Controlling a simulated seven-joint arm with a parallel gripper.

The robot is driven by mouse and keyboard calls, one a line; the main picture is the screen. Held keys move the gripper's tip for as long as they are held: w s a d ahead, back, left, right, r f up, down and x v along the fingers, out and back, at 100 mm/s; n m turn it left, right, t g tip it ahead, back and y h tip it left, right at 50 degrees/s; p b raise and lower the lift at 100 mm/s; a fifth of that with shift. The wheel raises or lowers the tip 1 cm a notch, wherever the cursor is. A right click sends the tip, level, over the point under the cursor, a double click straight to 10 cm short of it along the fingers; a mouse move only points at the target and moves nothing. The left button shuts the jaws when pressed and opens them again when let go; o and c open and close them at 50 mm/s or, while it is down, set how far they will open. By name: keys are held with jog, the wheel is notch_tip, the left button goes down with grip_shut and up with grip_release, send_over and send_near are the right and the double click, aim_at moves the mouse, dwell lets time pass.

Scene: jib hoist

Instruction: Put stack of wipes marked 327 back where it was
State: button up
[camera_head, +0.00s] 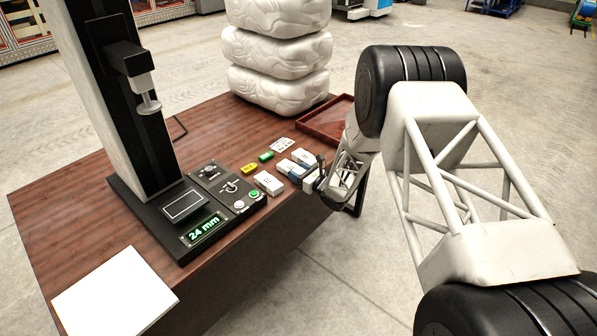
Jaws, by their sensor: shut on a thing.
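My gripper (317,179) is at the right edge of the wooden table, low beside a group of small white stacks. It is shut on a small pale block (309,181) that looks like a stack of wipes; the jaws hide part of it, and its number cannot be read. A white stack with a blue part (290,169) lies just left of the jaws. Another white stack (304,157) lies behind it, and a third (268,183) lies further left, near the control panel. Their marks are too small to read, so I cannot tell which is 327.
A yellow item (249,169), a green item (266,156) and a printed card (282,144) lie behind the stacks. A red-brown tray (318,126) is at the back right. A black-based column machine (184,245) with a 24 mm display stands left. White bulky bags (275,55) stand behind.

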jog(key=shift+f, duration=0.15)
jog(key=o, duration=1)
jog(key=shift+r, duration=0.2)
jog(key=shift+s+r, duration=0.1)
jog(key=shift+r, duration=0.35)
jog(key=v, duration=1.2)
jog(key=shift+r, duration=0.1)
